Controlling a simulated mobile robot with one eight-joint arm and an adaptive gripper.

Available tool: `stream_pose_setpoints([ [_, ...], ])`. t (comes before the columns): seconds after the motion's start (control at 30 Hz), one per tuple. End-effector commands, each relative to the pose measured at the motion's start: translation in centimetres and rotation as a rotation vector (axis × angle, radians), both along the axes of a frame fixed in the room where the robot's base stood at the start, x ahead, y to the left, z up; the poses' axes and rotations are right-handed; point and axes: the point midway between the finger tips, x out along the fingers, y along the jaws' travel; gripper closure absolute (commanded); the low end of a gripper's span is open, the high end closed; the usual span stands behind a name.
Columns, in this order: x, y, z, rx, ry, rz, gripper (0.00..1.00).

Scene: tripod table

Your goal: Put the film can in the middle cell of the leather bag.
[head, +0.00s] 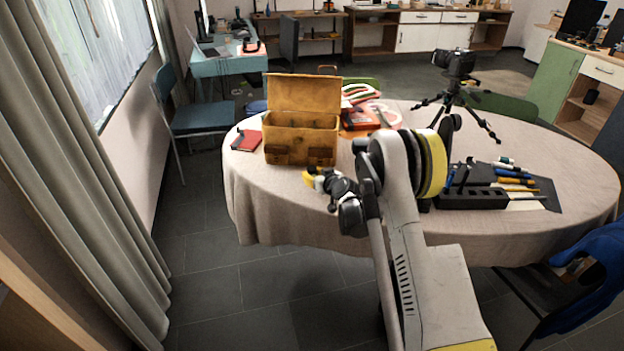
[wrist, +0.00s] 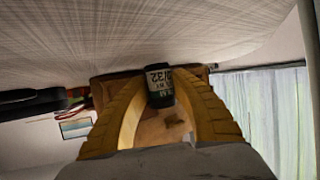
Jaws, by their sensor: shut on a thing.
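The tan leather bag (head: 290,131) stands on the round table with its lid raised at the back. Its cells are hidden by its front wall. My gripper (head: 310,178) is in front of the bag, near the table's front edge. In the wrist view, my gripper (wrist: 160,92) is shut, its yellow fingers on either side of the film can (wrist: 160,84), a small dark can with pale printing. The bag (wrist: 197,72) shows behind the can and fingers there, partly covered by them. The can is apart from the bag's cells as far as I can tell.
A red notebook (head: 246,140) lies left of the bag. Red and white items (head: 362,115) lie behind it to the right. A camera on a tripod (head: 456,88) and a black organiser (head: 472,199) with pens stand farther right. The cloth left of my gripper is clear.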

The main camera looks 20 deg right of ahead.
Motion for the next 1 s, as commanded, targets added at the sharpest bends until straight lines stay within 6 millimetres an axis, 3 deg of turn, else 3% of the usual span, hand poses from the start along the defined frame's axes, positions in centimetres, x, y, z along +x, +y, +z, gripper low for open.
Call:
stream_pose_setpoints([
  [0.37, 0.0, 0.0, -0.6, 0.000, 0.000, 0.000, 0.95],
  [0.4, 0.0, 0.0, -0.6, 0.000, 0.000, 0.000, 0.64],
  [0.43, 0.0, 0.0, -0.6, 0.000, 0.000, 0.000, 0.55],
  [0.47, 0.0, 0.0, -0.6, 0.000, 0.000, 0.000, 0.52],
  [0.8, 0.0, 0.0, -0.2, 0.000, 0.000, 0.000, 0.52],
  [1.0, -2.9, -0.7, 1.3, -0.001, 0.000, -0.002, 0.52],
])
